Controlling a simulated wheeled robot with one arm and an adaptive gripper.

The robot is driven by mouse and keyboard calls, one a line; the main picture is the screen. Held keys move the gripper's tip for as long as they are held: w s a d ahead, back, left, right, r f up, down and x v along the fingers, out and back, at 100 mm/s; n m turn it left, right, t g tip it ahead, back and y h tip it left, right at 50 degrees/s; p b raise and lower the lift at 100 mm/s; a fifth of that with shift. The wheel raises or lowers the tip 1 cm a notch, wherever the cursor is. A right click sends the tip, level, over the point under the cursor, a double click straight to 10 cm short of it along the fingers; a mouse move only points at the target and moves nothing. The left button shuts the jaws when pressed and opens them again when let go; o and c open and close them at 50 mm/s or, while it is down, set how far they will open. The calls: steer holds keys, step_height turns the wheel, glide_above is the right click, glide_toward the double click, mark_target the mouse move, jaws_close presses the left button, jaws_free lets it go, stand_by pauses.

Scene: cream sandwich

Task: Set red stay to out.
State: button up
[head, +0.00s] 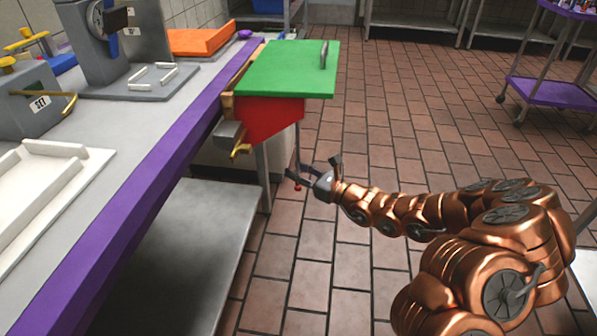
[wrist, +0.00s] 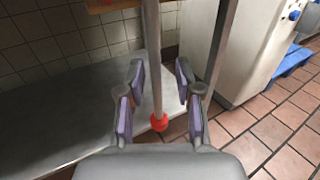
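The red-tipped stay is a thin grey rod (wrist: 152,50) with a red knob (wrist: 159,122) at its low end, and it hangs down below the green leaf (head: 290,65). In the head view the red knob (head: 297,187) shows beside my gripper (head: 309,168). In the wrist view my gripper (wrist: 158,72) is open, with one finger on each side of the rod. Gaps show between the rod and both fingers, and the knob lies nearer the palm. The green leaf looks level at the counter's end, with a red panel (head: 268,118) under it. The rod's top is hidden.
A grey counter (head: 120,125) with a purple edge runs along the left, above a metal lower shelf (head: 190,240). A table leg (wrist: 222,45) stands right of the rod. A purple cart (head: 552,92) is far right. The tiled floor between is clear.

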steer(key=shift+s+d, duration=0.25)
steer(key=shift+d, duration=0.2)
steer(key=v, duration=1.1)
steer(key=shift+s, duration=0.1)
steer(key=shift+r, duration=0.1)
stand_by(0.5)
